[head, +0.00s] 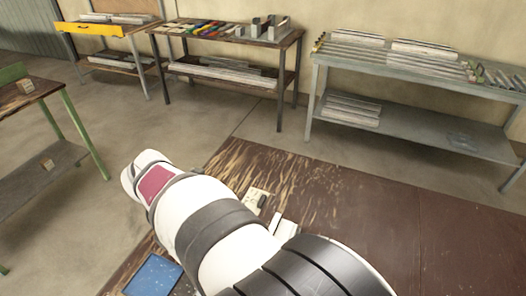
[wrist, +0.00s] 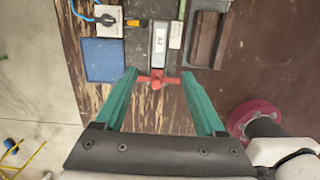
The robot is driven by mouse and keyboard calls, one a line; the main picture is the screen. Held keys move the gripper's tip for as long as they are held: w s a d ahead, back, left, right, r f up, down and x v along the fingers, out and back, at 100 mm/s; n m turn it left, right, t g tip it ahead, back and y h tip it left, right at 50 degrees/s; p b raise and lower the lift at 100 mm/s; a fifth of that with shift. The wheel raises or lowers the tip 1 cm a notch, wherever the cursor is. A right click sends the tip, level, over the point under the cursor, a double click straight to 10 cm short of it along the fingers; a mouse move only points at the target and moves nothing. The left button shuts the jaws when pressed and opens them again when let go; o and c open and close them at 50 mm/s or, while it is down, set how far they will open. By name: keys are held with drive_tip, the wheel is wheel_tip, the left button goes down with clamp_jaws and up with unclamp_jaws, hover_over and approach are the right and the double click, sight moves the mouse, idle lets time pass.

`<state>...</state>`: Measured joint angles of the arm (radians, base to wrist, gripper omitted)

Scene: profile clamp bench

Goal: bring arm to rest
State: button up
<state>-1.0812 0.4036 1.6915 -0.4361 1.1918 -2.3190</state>
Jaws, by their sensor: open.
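My gripper (wrist: 159,76) shows in the wrist view with its two green fingers spread wide apart. A red clamp handle (wrist: 157,80) shows between the fingertips; nothing is visibly gripped, and the height of the fingers above it is unclear. Beyond it a light metal profile with a label (wrist: 159,42) lies in a dark fixture on the brown bench top (wrist: 110,12). In the head view my white and grey arm reaches over the bench (head: 400,225) and hides part of it; the gripper does not show there.
Behind the bench stand a grey rack with metal profiles (head: 400,120) and a table with coloured parts (head: 225,35). Open floor (head: 215,120) lies between.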

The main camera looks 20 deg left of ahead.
drive_tip(key=w+d+r+m+g, duration=0.1)
drive_tip(key=d+r+m, duration=0.1)
drive_tip(key=d+m, duration=0.7)
drive_tip(key=w+d+r+m, duration=0.2)
drive_tip(key=d+r+m, duration=0.1)
drive_tip(key=d+m, duration=0.55)
drive_tip(key=s+d+f+m+y, duration=0.1)
drive_tip(key=s+d+m, duration=0.4)
drive_tip(key=m, duration=0.7)
drive_tip(key=s+d+m+y, duration=0.1)
drive_tip(key=s+d+m, duration=0.5)
drive_tip(key=d+m, duration=0.3)
drive_tip(key=m, duration=0.3)
drive_tip(key=shift+s+d+f, duration=0.15)
drive_tip(key=shift+f, duration=0.25)
